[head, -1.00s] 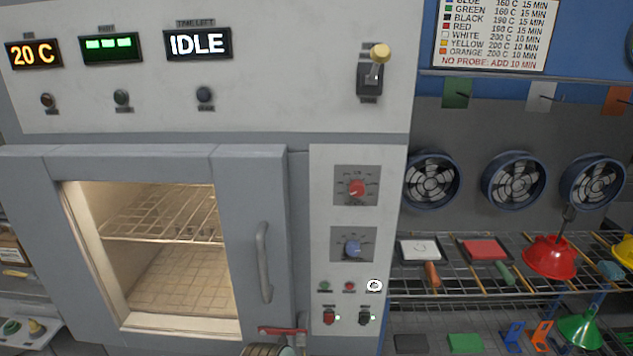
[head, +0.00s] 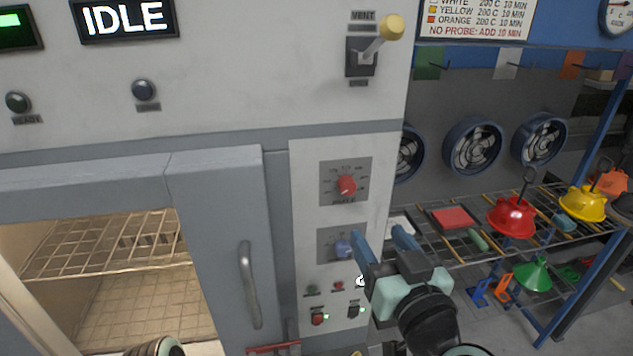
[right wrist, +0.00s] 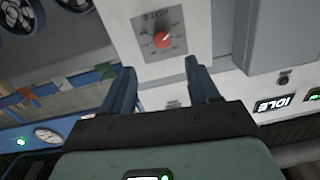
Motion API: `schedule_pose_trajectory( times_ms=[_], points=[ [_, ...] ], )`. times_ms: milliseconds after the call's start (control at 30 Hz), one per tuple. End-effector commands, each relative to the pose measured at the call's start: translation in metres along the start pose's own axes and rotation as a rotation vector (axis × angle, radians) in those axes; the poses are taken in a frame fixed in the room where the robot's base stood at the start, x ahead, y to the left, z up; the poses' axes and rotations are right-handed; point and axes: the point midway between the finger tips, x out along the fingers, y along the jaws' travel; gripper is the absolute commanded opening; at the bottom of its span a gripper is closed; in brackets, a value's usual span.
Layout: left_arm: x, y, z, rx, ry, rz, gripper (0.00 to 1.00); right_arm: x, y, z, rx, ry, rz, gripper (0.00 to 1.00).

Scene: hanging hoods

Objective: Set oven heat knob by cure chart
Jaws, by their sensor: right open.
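The red heat knob (head: 346,185) sits on a square dial plate on the oven's control panel; it also shows in the right wrist view (right wrist: 162,39), ahead of the fingers. A blue knob (head: 343,247) is below it, partly behind my right gripper. My right gripper (head: 382,240) is open and empty, its fingers in front of the panel beside the blue knob and below the red one. It also shows in the right wrist view (right wrist: 163,75). The cure chart (head: 478,15) is cut off at the top; white, yellow and orange read 200 C 10 min. My left gripper's fingers are not visible.
The oven door (head: 222,235) is at the left, with a vertical handle (head: 249,285). The display (head: 124,18) reads IDLE. A vent lever (head: 382,38) stands out above the panel. A wire rack with a red hood (head: 511,215) and a yellow hood (head: 583,203) is at the right.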

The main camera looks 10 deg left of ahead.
Motion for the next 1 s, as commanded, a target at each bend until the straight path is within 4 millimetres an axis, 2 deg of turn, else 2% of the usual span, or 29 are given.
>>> schedule_pose_trajectory(
  times_ms=[33, 167, 267, 500, 700, 833, 1000],
  points=[
    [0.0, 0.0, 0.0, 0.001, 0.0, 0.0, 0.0, -0.003, -0.001, -0.006, 0.001, 0.011, -0.002, 0.6],
    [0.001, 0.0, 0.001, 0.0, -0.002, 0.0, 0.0, 0.004, -0.001, -0.007, 0.001, 0.014, -0.004, 0.6],
    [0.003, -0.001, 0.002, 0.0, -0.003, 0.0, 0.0, 0.019, -0.002, -0.006, 0.001, 0.012, -0.005, 0.6],
    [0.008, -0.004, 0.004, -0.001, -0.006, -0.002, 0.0, 0.071, -0.002, -0.006, -0.001, 0.012, -0.004, 0.6],
    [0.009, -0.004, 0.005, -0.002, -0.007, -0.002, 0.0, 0.107, -0.002, -0.007, -0.001, 0.013, -0.002, 0.6],
    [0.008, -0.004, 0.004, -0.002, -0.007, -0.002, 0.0, 0.122, -0.001, -0.008, 0.0, 0.013, -0.003, 0.6],
    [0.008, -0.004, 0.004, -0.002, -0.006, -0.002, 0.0, 0.13, -0.001, -0.009, 0.0, 0.014, -0.002, 0.6]
  ],
)
